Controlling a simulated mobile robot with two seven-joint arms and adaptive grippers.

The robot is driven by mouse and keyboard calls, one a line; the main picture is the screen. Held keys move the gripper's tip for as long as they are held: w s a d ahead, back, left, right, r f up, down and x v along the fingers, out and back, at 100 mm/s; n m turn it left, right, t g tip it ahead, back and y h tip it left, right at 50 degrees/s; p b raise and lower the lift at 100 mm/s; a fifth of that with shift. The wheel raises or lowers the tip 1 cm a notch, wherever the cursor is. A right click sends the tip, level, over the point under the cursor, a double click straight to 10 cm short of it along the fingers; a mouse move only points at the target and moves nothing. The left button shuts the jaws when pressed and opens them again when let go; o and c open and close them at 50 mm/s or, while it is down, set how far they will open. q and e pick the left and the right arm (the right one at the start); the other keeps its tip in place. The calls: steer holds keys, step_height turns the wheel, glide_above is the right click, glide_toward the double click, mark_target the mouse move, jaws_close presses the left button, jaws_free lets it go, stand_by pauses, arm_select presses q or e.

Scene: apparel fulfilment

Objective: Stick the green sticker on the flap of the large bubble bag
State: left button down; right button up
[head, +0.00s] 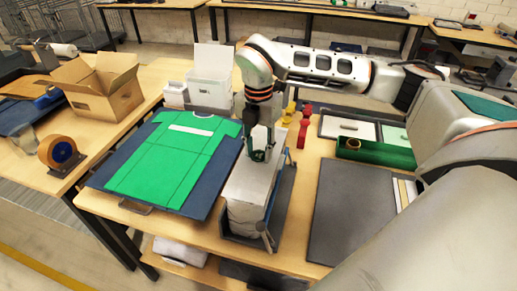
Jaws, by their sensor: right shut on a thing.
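My right gripper (258,152) points down over the far part of a stack of pale grey-white bags (250,190) in a dark tray. It is shut on a small green piece (259,156), which looks like the green sticker and is partly hidden by the fingers. I cannot tell whether the piece touches the top bag. The large bubble bag and its flap cannot be told apart clearly in the stack. My left gripper is not in view.
A green shirt (170,155) lies on a dark board left of the stack. A white box (210,78) stands behind. Red (304,128) and yellow (290,110) items, a green tray (380,153) and a dark grey mat (345,215) are to the right. A cardboard box (103,92) and tape roll (60,153) occupy the left table.

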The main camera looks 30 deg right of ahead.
steer(key=shift+r, duration=0.1)
steer(key=o, duration=0.7)
steer(key=shift+o, duration=0.6)
steer(key=o, duration=0.4)
